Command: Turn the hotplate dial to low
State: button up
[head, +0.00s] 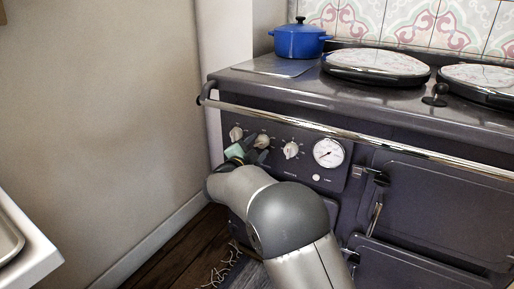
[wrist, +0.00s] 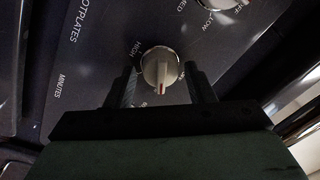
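The hotplate dial (wrist: 160,66) is a pale round knob with a raised grip bar, on a dark panel lettered HOTPLATES. Its red mark points down in the wrist view. HIGH is printed at its upper left; other lettering by it is partly hidden behind my fingers. My gripper (wrist: 162,76) is open, with one dark finger on each side of the dial and small gaps apparent. In the head view, my gripper (head: 257,152) is at the stove's front panel, by the second knob (head: 262,140) from the left, which it partly covers.
Another knob (head: 236,133) sits to the left and one (head: 290,149) to the right, then a round gauge (head: 328,152). A chrome rail (head: 350,131) runs above the panel. A blue pot (head: 299,40) stands on the stove top.

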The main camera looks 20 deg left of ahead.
jog(key=shift+o, duration=0.4)
jog(key=s+a+p, duration=0.2)
jog(key=s+p, duration=0.1)
jog(key=s, duration=1.4)
jog(key=shift+a+f+p, duration=0.35)
jog(key=shift+a+f, duration=0.05)
jog(key=shift+f, duration=0.05)
jog(key=shift+s, duration=0.15)
